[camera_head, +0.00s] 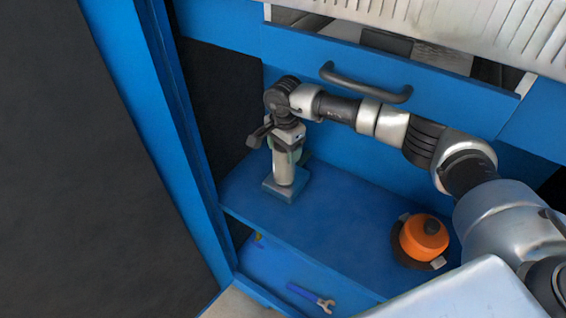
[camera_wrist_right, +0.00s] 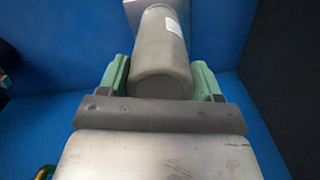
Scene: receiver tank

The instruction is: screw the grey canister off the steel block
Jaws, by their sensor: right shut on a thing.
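The grey canister (camera_head: 283,172) stands upright on the steel block (camera_head: 286,188), which sits on the blue shelf at its left part. My right gripper (camera_head: 286,150) is above the canister with its fingers around the canister's upper part, shut on it. In the right wrist view the canister (camera_wrist_right: 163,55) lies between the green fingers of my right gripper (camera_wrist_right: 160,78), and the block (camera_wrist_right: 150,8) shows beyond it. The canister's joint with the block is too small to judge. My left gripper is not in view.
An orange round object (camera_head: 424,236) on a dark base stands at the right of the blue shelf (camera_head: 330,220). A blue wrench (camera_head: 310,296) lies on the lower level. A drawer with a black handle (camera_head: 366,84) is behind my right arm. The shelf's middle is clear.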

